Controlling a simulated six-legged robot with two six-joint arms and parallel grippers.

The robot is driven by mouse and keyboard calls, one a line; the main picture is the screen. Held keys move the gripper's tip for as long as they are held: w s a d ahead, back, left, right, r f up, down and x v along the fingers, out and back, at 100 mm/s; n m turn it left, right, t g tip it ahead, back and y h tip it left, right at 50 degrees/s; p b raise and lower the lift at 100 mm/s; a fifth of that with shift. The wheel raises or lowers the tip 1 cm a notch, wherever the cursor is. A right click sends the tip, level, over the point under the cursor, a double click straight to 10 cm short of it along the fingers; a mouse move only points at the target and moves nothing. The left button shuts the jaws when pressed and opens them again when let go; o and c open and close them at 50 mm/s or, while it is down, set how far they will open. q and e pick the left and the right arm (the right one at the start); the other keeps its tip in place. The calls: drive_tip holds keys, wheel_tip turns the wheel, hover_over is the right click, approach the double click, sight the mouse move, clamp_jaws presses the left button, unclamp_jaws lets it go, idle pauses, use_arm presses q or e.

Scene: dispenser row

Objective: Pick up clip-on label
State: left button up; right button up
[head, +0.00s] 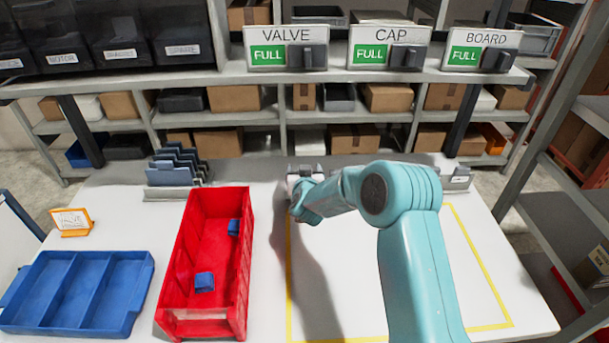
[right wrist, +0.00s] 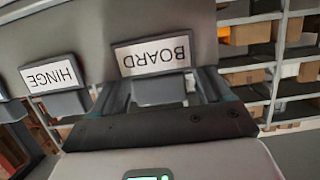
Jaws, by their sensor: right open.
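In the right wrist view a white clip-on label reading BOARD (right wrist: 152,54) appears upside down. Its grey tab (right wrist: 158,90) lies between the two fingers of my right gripper (right wrist: 158,86), which is open around it. I cannot tell whether the fingers touch the tab. A second label reading HINGE (right wrist: 50,75) sits to its left in this view. In the head view my right gripper (head: 305,174) is at the back of the white table, mostly hidden by its own arm. A grey label piece (head: 457,178) shows right of my arm. My left gripper is not in view.
A red bin (head: 176,268) with blue blocks (head: 204,282) and a blue divided tray (head: 122,318) stand on the left. VALVE (head: 286,36), CAP (head: 391,35) and BOARD (head: 480,39) FULL signs hang on the shelf.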

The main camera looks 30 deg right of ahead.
drive_tip(key=shift+w, duration=0.15)
drive_tip(key=shift+c, duration=0.9)
drive_tip(key=c, duration=0.8)
drive_tip(key=shift+c, duration=0.2)
